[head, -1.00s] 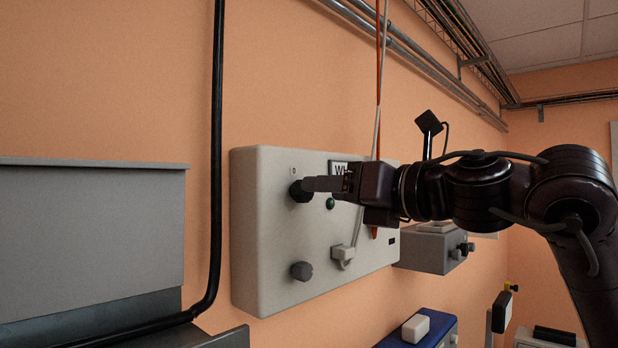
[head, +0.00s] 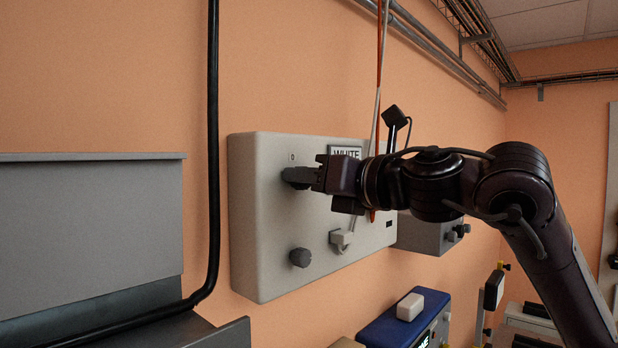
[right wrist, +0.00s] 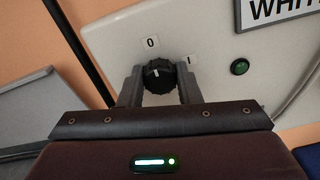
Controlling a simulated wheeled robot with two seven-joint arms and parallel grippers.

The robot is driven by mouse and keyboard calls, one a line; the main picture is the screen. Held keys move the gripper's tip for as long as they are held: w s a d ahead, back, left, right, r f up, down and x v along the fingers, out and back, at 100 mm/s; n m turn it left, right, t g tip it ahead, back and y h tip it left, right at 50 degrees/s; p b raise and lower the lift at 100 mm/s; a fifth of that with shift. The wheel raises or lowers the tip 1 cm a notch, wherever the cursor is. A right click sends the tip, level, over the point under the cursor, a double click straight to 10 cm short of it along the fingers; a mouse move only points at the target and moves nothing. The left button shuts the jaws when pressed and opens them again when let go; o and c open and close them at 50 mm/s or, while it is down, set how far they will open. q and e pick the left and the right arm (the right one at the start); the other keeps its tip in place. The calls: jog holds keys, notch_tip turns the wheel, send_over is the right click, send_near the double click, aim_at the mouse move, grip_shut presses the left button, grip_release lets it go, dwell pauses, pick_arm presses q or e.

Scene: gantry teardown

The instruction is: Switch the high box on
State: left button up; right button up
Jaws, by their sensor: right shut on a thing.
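The pale grey box (head: 270,220) is fixed high on the orange wall, with a plate reading WHITE (head: 345,151). My right gripper (head: 290,176) is at its upper left, shut on the black rotary knob. In the right wrist view the knob (right wrist: 158,78) sits between the two fingers, with a 0 label (right wrist: 151,43) above and an I label to its right. Its white mark appears to point toward 0. A dark green lamp (right wrist: 239,67) is right of the knob; the gripper hides it in the head view. My left gripper is not in view.
A smaller grey box (head: 420,232) and a blue box (head: 380,326) are to the right. A black pipe (head: 213,150) and grey cabinet (head: 90,220) stand left.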

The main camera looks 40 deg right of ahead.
jog(key=shift+m, duration=0.4)
jog(key=m+b, duration=0.3)
jog(key=m, duration=1.3)
jog(key=shift+f+m, duration=0.1)
jog(key=shift+m, duration=0.6)
jog(key=o, duration=1)
jog(key=shift+d, duration=0.1)
jog(key=shift+c, duration=0.2)
